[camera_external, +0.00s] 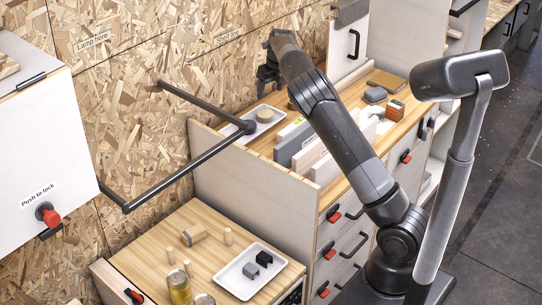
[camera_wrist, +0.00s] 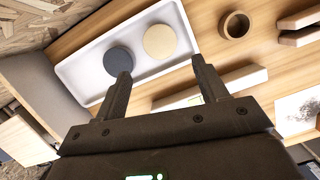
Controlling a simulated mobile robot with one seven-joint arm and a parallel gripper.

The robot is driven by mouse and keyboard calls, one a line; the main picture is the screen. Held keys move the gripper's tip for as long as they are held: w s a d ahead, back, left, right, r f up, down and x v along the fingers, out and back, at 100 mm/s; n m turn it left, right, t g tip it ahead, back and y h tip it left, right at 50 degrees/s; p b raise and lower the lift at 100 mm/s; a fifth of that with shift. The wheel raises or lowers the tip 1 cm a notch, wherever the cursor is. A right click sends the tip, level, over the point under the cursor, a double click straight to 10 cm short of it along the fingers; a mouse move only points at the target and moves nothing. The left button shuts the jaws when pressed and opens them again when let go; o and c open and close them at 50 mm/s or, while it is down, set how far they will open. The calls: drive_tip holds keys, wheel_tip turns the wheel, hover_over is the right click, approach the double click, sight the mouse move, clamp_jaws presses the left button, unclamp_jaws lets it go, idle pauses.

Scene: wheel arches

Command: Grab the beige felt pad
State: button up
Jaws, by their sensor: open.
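The beige felt pad (camera_wrist: 160,41) is a flat round disc lying in a white tray (camera_wrist: 75,75) in the wrist view. A dark grey-blue disc (camera_wrist: 117,61) lies just left of it in the same tray. In the external view the beige pad (camera_external: 264,115) shows in the tray on the wooden upper counter. My gripper (camera_external: 268,80) is above the tray with its fingers apart. In the wrist view the open gripper (camera_wrist: 161,66) is empty, and the pad shows beyond the gap between its fingertips, apart from them.
A wooden ring (camera_wrist: 236,25) and wooden blocks (camera_wrist: 300,28) lie right of the tray. A black rail (camera_external: 190,168) ends near the tray's front left. Grey and white upright boards (camera_external: 293,147) stand right of the tray. A chipboard wall (camera_external: 150,90) rises behind.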

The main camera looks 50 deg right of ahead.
sight(265, 113)
drive_tip(key=x, duration=1)
drive_tip(key=shift+s+f, duration=0.15)
drive_tip(key=shift+f, duration=0.25)
drive_tip(key=shift+a, duration=0.1)
drive_tip(key=c, duration=0.7)
drive_tip(key=shift+c, duration=0.2)
drive_tip(key=shift+r, duration=0.15)
